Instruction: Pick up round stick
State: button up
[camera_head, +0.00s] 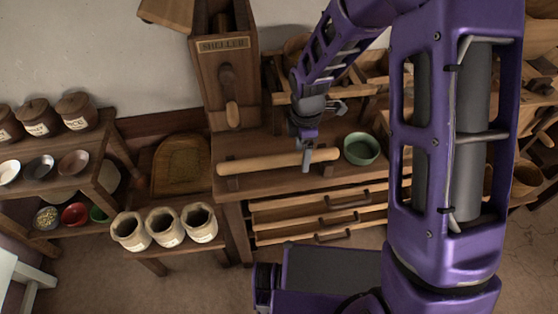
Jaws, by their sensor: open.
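The round stick (265,164) is a long, light wooden rod.
A green bowl (361,148) stands just right of my gripper. A wooden sheller (226,75) stands behind the stick. Three open sacks (165,227) stand on a low bench at front left. Drawers (320,217) lie below the bench top. Shelves with jars (77,110) are at left.

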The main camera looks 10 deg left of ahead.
grip_shut()
dwell(0.4)
notch_tip(320, 180, up, 10)
jog(key=p, duration=0.2)
dwell(0.5)
